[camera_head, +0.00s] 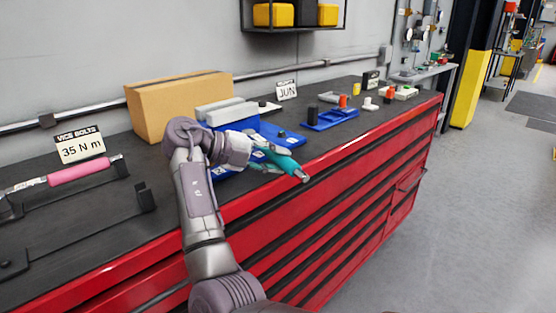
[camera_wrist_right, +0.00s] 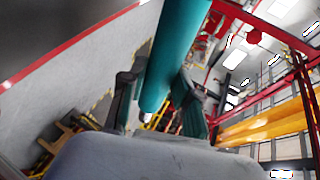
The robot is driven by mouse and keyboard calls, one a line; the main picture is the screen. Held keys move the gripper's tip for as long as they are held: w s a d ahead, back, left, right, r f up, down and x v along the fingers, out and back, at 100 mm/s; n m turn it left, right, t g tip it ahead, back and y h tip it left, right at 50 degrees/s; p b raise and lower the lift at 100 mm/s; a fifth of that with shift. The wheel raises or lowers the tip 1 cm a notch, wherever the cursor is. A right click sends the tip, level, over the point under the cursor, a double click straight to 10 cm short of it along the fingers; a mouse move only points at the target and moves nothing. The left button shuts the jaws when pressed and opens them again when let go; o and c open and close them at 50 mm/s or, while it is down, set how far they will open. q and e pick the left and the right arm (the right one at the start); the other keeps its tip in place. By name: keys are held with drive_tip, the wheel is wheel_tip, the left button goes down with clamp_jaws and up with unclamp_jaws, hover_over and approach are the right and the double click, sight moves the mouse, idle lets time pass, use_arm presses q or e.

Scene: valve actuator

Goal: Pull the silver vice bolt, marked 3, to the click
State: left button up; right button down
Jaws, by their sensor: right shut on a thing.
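My right gripper (camera_head: 266,158) is shut around a teal cylindrical tool (camera_head: 284,162) above the front edge of the bench. The tool's grey tip points toward the lower right. In the right wrist view the teal tool (camera_wrist_right: 172,55) lies between the two dark fingers. A blue fixture with grey blocks on top (camera_head: 228,113), perhaps the vice, sits behind the gripper and is partly hidden by my arm. I cannot make out the silver bolt or a mark 3. A sign (camera_head: 80,145) reads "VICE BOLTS 35 N m". My left gripper is not in view.
A pink-handled tool (camera_head: 85,170) rests in a holder at the left. A cardboard box (camera_head: 180,105) stands at the back. A blue tray (camera_head: 331,118) and small parts lie to the right. Red drawers (camera_head: 330,210) front the bench; the floor at right is clear.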

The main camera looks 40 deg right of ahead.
drive_tip(key=shift+w+a+r, duration=0.1)
drive_tip(key=shift+a, duration=0.05)
drive_tip(key=shift+w+a+m+g, duration=0.15)
drive_tip(key=shift+a+m+g, duration=0.35)
drive_tip(key=shift+a+g, duration=0.1)
drive_tip(key=shift+w+a+r+m+g+y, duration=0.1)
drive_tip(key=shift+w+a+m+g+y, duration=0.1)
drive_tip(key=shift+a+m+g+y, duration=0.25)
drive_tip(key=shift+d+n+t, duration=0.1)
drive_tip(key=shift+n+t, duration=0.15)
idle(0.3)
